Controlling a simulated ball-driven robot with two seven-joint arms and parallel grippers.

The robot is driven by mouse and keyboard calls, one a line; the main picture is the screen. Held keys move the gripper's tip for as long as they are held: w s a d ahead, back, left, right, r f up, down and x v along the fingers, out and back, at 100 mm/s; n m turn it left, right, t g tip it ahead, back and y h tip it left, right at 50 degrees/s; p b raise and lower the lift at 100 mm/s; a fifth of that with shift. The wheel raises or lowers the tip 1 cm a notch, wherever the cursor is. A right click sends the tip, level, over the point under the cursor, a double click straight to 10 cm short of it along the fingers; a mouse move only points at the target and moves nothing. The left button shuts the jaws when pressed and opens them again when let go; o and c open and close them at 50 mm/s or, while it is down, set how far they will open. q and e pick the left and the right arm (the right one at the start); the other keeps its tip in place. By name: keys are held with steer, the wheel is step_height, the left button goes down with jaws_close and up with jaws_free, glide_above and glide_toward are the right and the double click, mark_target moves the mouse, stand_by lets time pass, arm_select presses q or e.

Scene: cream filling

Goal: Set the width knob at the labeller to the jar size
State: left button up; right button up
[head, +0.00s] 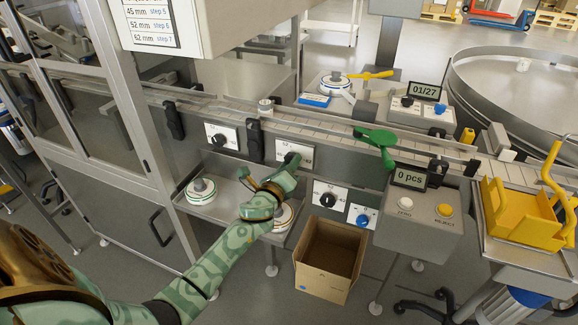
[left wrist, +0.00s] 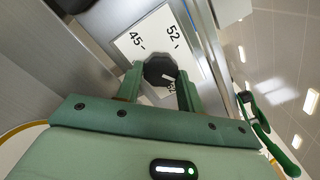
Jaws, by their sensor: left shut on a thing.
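A short white mark on the knob points toward that third number. My left gripper (left wrist: 159,88) is shut on the knob, one finger on each side. In the head view the left gripper (head: 287,164) covers most of the knob, and the plate (head: 300,151) shows behind it. A size chart (head: 150,22) with mm and step lines hangs at the top left. My right gripper is out of view.
The conveyor (head: 310,120) runs above the knob panel. Another knob (head: 219,139) is to the left, and one (head: 327,199) is below right. An open cardboard box (head: 328,258) stands below.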

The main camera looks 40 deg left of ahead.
arm_select(q)
steer(key=shift+s+a+r+n+p, duration=0.1)
steer(key=shift+n+p, duration=4.7)
steer(key=shift+n, duration=11)
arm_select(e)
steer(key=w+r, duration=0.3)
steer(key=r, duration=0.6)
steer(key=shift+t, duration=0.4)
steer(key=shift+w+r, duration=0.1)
arm_select(q)
steer(key=o, duration=1)
